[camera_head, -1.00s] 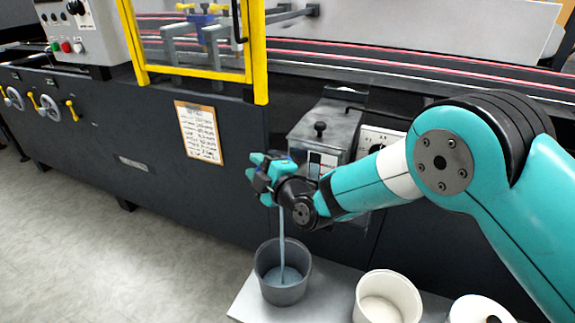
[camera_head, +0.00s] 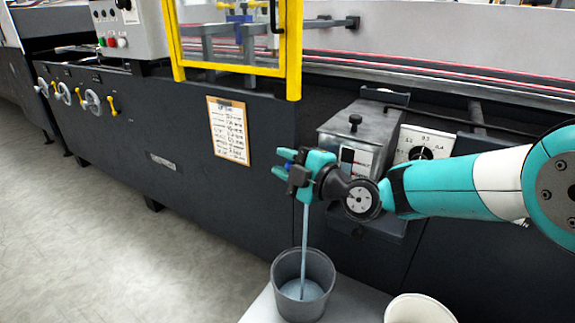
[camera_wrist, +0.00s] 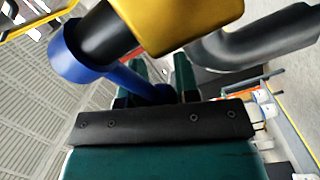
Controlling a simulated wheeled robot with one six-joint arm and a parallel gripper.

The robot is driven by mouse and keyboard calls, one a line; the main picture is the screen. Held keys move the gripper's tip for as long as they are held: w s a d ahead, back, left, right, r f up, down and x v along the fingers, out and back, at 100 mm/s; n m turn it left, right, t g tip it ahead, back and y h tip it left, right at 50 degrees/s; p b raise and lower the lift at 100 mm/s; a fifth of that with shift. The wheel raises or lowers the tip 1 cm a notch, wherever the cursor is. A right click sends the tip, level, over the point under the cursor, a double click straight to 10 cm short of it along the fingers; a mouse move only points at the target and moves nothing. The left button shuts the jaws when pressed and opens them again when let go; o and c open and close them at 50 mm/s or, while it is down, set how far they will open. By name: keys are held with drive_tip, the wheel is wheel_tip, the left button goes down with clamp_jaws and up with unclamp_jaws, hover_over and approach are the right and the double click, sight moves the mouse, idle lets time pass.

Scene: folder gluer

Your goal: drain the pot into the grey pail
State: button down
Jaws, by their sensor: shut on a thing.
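The grey metal pot (camera_head: 352,135), with a black knob on its lid, is mounted on the dark machine's side. My gripper (camera_head: 284,164) is in front of it, at the left. In the wrist view, its green fingers are shut on a blue lever (camera_wrist: 122,80), which runs from a blue ring around a dark stem. A thin blue-grey stream (camera_head: 306,235) falls from below my gripper into the grey pail (camera_head: 303,313). Liquid shows inside the pail, which stands upright. My gripper hides the outlet in the head view.
The pail stands on a light platform (camera_head: 258,312), with a white container (camera_head: 418,308) to its right. A dial plate (camera_head: 425,145) is beside the pot. A clipboard (camera_head: 228,130) hangs on the machine's panel. The floor at the left is clear.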

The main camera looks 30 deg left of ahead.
drive_tip(key=shift+f, duration=0.1)
drive_tip(key=c, duration=0.9)
unclamp_jaws()
drive_tip(key=shift+d, duration=0.1)
drive_tip(key=s+d, duration=0.1)
drive_tip(key=d, duration=0.4)
drive_tip(key=d+b, duration=0.1)
drive_tip(key=d, duration=0.5)
drive_tip(key=s+d+b, duration=0.1)
drive_tip(key=d, duration=0.5)
drive_tip(key=shift+s, duration=0.35)
